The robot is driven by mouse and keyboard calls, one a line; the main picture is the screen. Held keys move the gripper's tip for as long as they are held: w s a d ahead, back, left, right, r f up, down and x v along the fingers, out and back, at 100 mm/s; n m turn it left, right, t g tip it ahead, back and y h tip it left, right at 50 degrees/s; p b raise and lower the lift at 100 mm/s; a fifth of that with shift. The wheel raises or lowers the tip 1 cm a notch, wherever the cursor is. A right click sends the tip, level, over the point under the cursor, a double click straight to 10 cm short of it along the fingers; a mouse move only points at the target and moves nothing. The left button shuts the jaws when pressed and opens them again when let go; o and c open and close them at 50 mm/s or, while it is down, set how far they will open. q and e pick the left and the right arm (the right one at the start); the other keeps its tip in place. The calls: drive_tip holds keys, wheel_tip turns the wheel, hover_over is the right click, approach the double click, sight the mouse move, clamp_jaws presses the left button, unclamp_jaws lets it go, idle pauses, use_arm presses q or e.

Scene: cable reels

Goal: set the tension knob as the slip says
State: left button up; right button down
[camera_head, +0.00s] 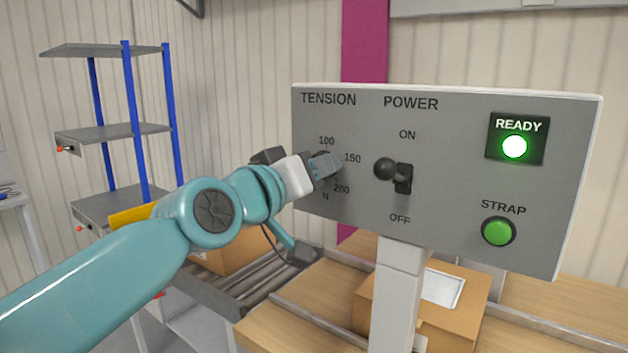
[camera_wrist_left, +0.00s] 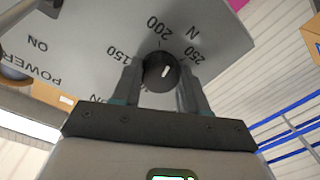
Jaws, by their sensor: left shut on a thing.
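The tension knob (camera_wrist_left: 158,74) is black and round, with a short white mark on its face, on the grey control panel (camera_head: 450,200). My left gripper (camera_head: 325,166) is at the TENSION dial and hides the knob in the head view. In the left wrist view its fingers (camera_wrist_left: 160,85) are shut on the knob, one on each side. The white mark leans slightly right at its top, roughly between 200 and 250; I cannot tell its exact setting. A white paper (camera_head: 442,289) lies on a cardboard box; its text is not legible. My right gripper is not in view.
The POWER lever (camera_head: 386,168) sticks out just right of my gripper. The READY lamp (camera_head: 514,146) glows green above the green STRAP button (camera_head: 498,231). Below are the cardboard box (camera_head: 470,320) and a roller conveyor (camera_head: 260,285). A shelf rack (camera_head: 125,130) stands left.

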use_arm(q)
drive_tip(key=shift+a+m+b, duration=0.1)
drive_tip(key=shift+m+b, duration=2.25)
drive_tip(key=shift+m, duration=2.15)
drive_tip(key=shift+r, duration=0.1)
drive_tip(key=o, duration=1.1)
drive_tip(key=shift+w, duration=0.1)
drive_tip(key=shift+c, duration=0.2)
drive_tip(key=b+v, duration=0.3)
drive_tip(key=v, duration=1.3)
drive_tip(key=shift+f+b, duration=0.35)
drive_tip(key=shift+f, duration=0.05)
